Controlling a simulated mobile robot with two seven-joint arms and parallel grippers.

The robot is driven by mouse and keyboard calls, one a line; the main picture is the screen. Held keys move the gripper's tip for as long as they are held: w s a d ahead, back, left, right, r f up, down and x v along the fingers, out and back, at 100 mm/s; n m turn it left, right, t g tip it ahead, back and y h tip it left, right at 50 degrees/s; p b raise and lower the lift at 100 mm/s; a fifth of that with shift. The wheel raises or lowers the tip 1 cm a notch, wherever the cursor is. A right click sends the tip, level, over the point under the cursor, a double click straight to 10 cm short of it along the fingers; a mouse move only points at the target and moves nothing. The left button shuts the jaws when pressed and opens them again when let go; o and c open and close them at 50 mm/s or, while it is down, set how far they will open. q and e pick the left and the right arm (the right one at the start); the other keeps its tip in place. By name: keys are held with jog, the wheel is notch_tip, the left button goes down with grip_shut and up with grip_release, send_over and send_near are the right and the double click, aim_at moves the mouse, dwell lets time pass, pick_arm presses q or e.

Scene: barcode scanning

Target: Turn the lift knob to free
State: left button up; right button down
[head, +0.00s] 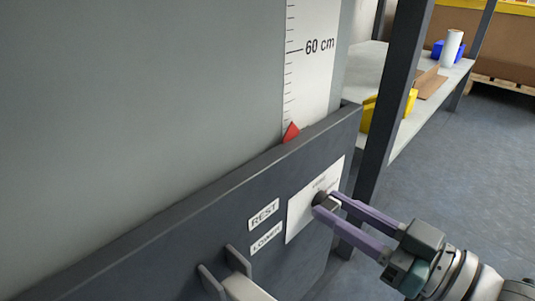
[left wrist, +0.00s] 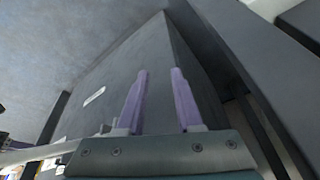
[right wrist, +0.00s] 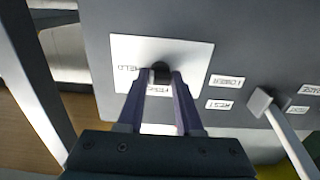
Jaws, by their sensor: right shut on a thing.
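The dark lift knob (right wrist: 161,70) sits on a white plate (right wrist: 125,50) on the grey panel. In the right wrist view a label that reads HELD, upside down, is left of it, and another label, partly covered, is just below it. My right gripper (head: 325,203) is shut on the knob, its purple fingers on either side; it also shows in the right wrist view (right wrist: 161,80). Which label the knob points to cannot be told. My left gripper (left wrist: 158,75) is open and empty in the left wrist view, near a grey surface.
REST (head: 263,214) and LOWER (head: 266,238) labels are left of the plate. A pale lever (right wrist: 285,130) stands near them. A red pointer (head: 291,132) is on a scale below 60 cm. A shelf (head: 430,95) with yellow and blue items stands behind, right.

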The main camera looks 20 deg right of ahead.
dwell(0.3)
jog(key=shift+n, duration=0.3)
jog(key=n, duration=0.2)
jog(key=shift+n+p, duration=0.3)
jog(key=shift+n, duration=0.1)
jog(key=n, duration=0.9)
jog(key=shift+n, duration=0.4)
jog(key=n, duration=0.4)
jog(key=shift+n, duration=0.4)
